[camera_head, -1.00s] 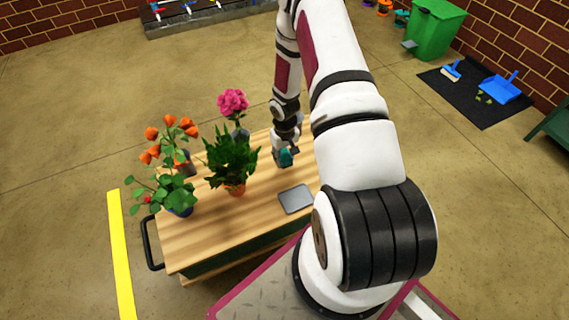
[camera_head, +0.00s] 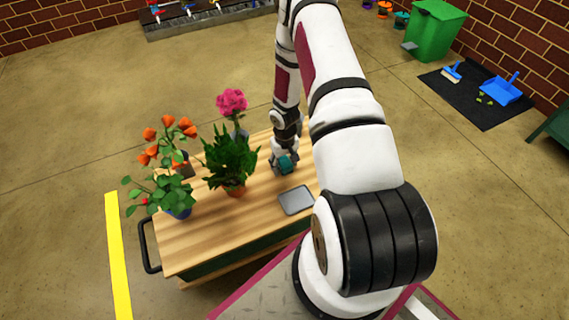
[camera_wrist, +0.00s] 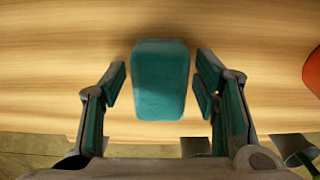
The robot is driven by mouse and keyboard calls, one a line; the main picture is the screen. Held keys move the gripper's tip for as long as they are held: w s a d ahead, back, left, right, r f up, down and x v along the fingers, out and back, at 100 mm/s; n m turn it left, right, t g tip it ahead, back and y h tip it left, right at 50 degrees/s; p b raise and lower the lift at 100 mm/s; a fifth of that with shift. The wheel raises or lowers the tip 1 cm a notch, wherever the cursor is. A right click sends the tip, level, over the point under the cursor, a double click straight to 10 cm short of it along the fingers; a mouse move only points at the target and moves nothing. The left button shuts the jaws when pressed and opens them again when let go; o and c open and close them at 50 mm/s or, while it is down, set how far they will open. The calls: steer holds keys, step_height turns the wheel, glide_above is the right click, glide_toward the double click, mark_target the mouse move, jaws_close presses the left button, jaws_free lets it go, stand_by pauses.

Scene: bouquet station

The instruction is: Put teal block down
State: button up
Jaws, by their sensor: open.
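The teal block (camera_wrist: 160,82) stands between the two fingers of my gripper (camera_wrist: 160,88) in the wrist view, with a gap on each side. My gripper is open and the fingers do not touch the block there. In the head view the teal block (camera_head: 286,164) is at the tip of my gripper (camera_head: 284,168), low at the wooden table top (camera_head: 245,215). It appears to rest on the table, though my fingers partly hide it there.
A grey tray (camera_head: 296,200) lies in front of the block. A fern in an orange pot (camera_head: 235,190), a pink flower (camera_head: 232,101) and an orange-flowered plant (camera_head: 170,135) stand to the left. Bare wood lies at the front left.

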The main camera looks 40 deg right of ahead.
steer(key=shift+r, duration=0.1)
step_height(320, 180, up, 12)
steer(key=p, duration=0.5)
step_height(320, 180, up, 16)
steer(key=h, duration=0.1)
glide_above(285, 161)
steer(key=a, duration=0.2)
steer(key=s+a+r+n+h, duration=0.1)
steer(key=s+a+r, duration=0.15)
steer(key=r, duration=0.45)
steer(key=s+a+r, duration=0.2)
steer(key=a+r, duration=0.2)
steer(key=r, duration=0.4)
steer(key=s+a+r, duration=0.7)
steer(key=s+r, duration=0.2)
steer(key=s+a+r+n+y, duration=0.1)
steer(key=s+a, duration=0.2)
steer(key=s, duration=0.4)
steer(key=s+a+r+n+y, duration=0.1)
steer(key=s+a+r, duration=0.1)
steer(key=s, duration=0.6)
steer(key=shift+s+a, duration=0.25)
steer(key=shift+a, duration=0.65)
steer(key=shift+r, duration=0.1)
